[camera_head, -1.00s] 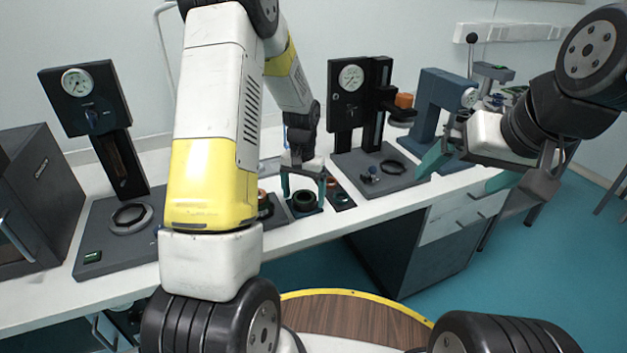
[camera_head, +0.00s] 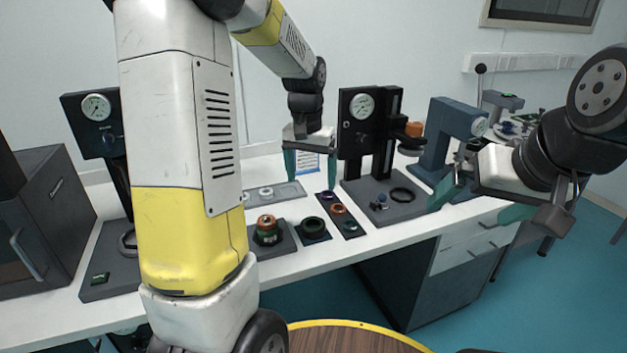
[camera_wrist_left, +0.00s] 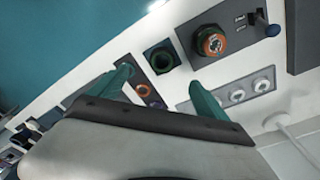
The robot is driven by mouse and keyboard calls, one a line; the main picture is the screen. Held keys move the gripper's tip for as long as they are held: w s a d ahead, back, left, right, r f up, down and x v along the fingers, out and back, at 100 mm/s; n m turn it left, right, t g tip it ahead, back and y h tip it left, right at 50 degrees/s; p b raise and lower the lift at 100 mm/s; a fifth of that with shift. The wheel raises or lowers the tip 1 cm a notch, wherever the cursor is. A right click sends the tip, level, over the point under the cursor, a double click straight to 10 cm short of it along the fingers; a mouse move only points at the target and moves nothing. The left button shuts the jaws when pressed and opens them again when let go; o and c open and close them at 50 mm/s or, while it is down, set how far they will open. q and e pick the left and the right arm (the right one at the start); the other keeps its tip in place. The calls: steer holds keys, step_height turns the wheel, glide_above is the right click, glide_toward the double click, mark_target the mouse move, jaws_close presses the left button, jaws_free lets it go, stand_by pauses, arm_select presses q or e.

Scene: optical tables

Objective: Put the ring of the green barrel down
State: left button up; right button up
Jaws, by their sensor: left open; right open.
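A dark green ring (camera_head: 314,226) lies flat on a small square dark pad (camera_head: 322,239) near the table's front edge. The ring also shows on its pad in the left wrist view (camera_wrist_left: 160,58). To its left a dark green barrel-like part with an orange top (camera_head: 267,229) stands on a dark plate; it shows in the left wrist view too (camera_wrist_left: 211,43). My left gripper (camera_head: 311,181) is open and empty, raised above and behind the ring, clear of it. My right gripper (camera_head: 478,203) is open and empty at the right, over the table's front edge.
A narrow dark tray (camera_head: 352,231) with several small rings lies right of the pad. Behind is a grey plate (camera_head: 288,190) with pale rings. A black gauge press (camera_head: 358,130) and a blue press (camera_head: 448,130) stand further right.

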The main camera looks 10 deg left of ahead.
arm_select(q)
steer(key=s+r+t, duration=0.1)
steer(key=s+r, duration=0.2)
steer(key=s, duration=0.4)
steer(key=s+d+r+t+h, duration=0.1)
steer(key=s+r+t, duration=0.1)
steer(key=s+r, duration=0.2)
steer(key=s+d+r+n+t, duration=0.1)
steer(key=s+r+t, duration=0.1)
steer(key=s, duration=0.8)
steer(key=shift+r+h, duration=0.4)
steer(key=shift+r, duration=0.35)
